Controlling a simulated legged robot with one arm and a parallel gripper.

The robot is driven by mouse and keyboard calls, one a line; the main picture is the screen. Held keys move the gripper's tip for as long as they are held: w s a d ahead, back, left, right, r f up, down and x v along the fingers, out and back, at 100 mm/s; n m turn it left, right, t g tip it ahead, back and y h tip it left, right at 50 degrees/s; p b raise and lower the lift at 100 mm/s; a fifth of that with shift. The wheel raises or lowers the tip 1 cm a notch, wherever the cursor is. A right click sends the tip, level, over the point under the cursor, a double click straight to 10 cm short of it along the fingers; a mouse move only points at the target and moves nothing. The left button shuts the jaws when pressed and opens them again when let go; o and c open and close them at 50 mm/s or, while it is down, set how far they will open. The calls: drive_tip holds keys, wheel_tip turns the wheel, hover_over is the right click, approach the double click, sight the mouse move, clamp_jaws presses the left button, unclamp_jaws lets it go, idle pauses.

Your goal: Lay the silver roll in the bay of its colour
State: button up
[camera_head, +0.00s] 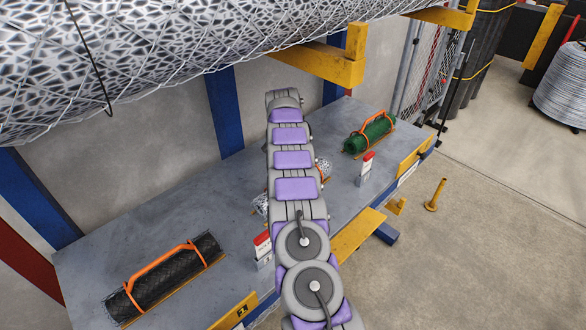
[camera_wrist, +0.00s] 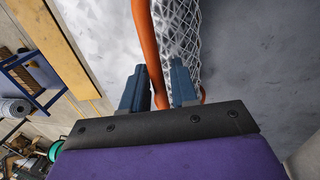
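The silver mesh roll shows in the wrist view (camera_wrist: 181,28) with an orange handle (camera_wrist: 149,45) along its left side. In the head view my arm hides most of it; small parts of the roll (camera_head: 261,204) show on either side of the arm at the table. My gripper (camera_wrist: 158,75) is at the handle, with one blue finger on each side of it. The gap between the fingers is narrow, and I cannot tell whether they press on the handle. The gripper is hidden in the head view. No silver-marked bay is clearly visible.
A black roll (camera_head: 165,277) and a green roll (camera_head: 369,134), both with orange handles, lie on the grey table (camera_head: 120,235). Small red-and-white blocks (camera_head: 366,169) stand near its front edge. A large mesh roll (camera_head: 170,55) hangs above the table's back.

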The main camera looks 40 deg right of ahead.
drive_tip(key=shift+o, duration=1.4)
drive_tip(key=shift+a, duration=0.25)
drive_tip(key=shift+o, duration=0.3)
drive_tip(key=shift+a+r, duration=0.1)
drive_tip(key=shift+a, duration=0.3)
drive_tip(key=shift+w+d+r, duration=0.15)
drive_tip(key=shift+d+r, duration=0.15)
drive_tip(key=shift+r, duration=0.25)
wheel_tip(320, 180, up, 6)
drive_tip(key=w+p, duration=0.1)
drive_tip(key=p, duration=0.5)
drive_tip(key=shift+w+a, duration=0.15)
drive_tip(key=shift+a, duration=0.2)
drive_tip(key=shift+r+p, duration=0.1)
drive_tip(key=shift+p, duration=0.2)
